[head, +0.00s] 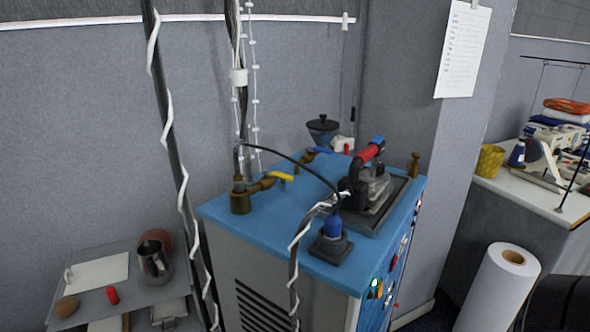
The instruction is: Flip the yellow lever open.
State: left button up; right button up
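The yellow lever (281,176) is a small flat handle on a brass valve (262,185) on the blue top of a steam cabinet (245,218). The valve joins a brass fitting (240,200) at the cabinet's left edge. The lever appears to lie roughly along the valve's pipe; its exact angle is too small to tell. A second valve with a blue lever (321,150) is farther back. Neither of my grippers is in view, and nothing touches the yellow lever.
A black hose arches over the cabinet top, right of the lever, to a blue plug (333,226). A red-handled iron (370,180) rests at right. Wrapped cables hang in front and at left. A grey side table (205,268) holds a metal jug (155,262). A white roll (497,290) stands right.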

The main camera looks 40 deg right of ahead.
aim_at(277, 173)
jog(key=l+z, duration=0.15)
jog(key=z, duration=1)
jog(key=k+l, duration=0.05)
